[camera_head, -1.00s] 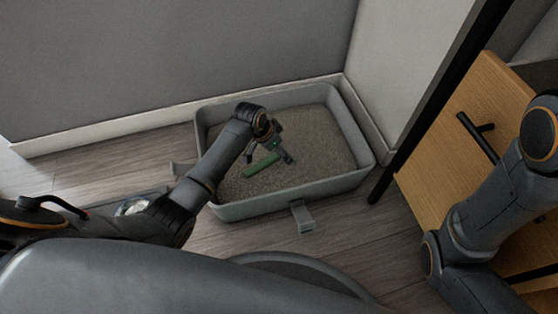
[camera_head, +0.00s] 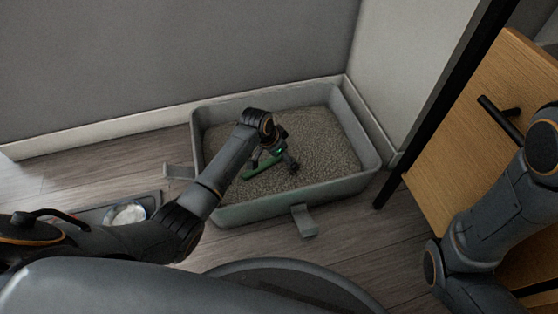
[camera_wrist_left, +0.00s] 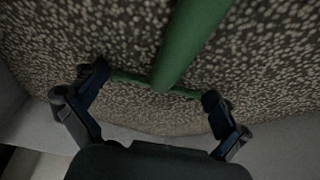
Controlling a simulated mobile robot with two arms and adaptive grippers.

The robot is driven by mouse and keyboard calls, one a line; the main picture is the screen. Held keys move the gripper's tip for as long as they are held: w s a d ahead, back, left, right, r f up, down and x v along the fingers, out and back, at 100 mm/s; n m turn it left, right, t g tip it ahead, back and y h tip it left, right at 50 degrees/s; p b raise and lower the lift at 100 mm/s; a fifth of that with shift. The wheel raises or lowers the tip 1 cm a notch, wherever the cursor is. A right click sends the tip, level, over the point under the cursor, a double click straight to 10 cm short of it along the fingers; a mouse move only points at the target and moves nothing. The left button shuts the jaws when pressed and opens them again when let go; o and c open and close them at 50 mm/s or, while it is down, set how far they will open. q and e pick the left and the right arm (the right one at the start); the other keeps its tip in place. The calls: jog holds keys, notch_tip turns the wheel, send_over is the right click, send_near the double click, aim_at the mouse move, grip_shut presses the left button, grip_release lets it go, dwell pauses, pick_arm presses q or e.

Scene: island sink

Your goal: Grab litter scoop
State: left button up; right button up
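The green litter scoop (camera_head: 261,168) lies on the litter inside the grey litter box (camera_head: 271,211). Its far part is hidden behind my left gripper in the head view. My left gripper (camera_head: 279,158) is over the litter box, right at the scoop. In the left wrist view the scoop's green handle (camera_wrist_left: 184,47) runs down from the top edge, and the gripper's two fingers (camera_wrist_left: 154,96) are spread wide on either side of the scoop's lower end. The gripper is open and holds nothing. My right arm shows at the right, but its gripper is out of view.
Grey walls stand close behind and to the right of the litter box. A wooden cabinet (camera_head: 459,125) with a black handle and a dark post is at the right. A tray with a bowl (camera_head: 127,214) sits on the floor at the left.

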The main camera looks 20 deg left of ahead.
pick_arm(q)
jog(key=c, duration=0.7)
